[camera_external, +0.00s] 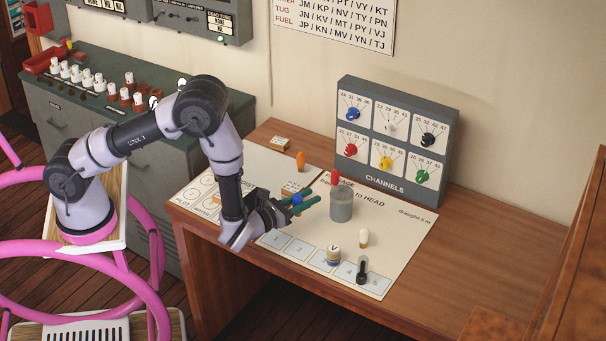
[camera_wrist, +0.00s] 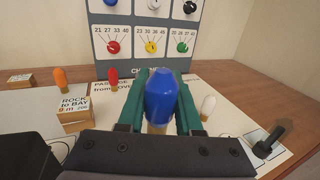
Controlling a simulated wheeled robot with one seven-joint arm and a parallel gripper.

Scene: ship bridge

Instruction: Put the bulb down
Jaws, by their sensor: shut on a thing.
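My gripper (camera_external: 306,196) is shut on a blue bulb (camera_external: 297,199), held above the paper mat (camera_external: 304,230) on the desk. In the wrist view the blue bulb (camera_wrist: 162,98) stands upright between my green fingers (camera_wrist: 158,100), blue end up and pale base low. The bottom of its base is hidden by the gripper body, so I cannot tell its exact height above the mat. A grey cylinder (camera_external: 341,205) stands just right of my fingertips in the external view.
An orange bulb (camera_external: 300,160), a red bulb (camera_external: 335,177) and a white bulb (camera_external: 364,237) stand around. A V-marked piece (camera_external: 334,256) and a black piece (camera_external: 362,270) are at the front. The channels panel (camera_external: 397,135) stands behind. The desk's right side (camera_external: 480,225) is clear.

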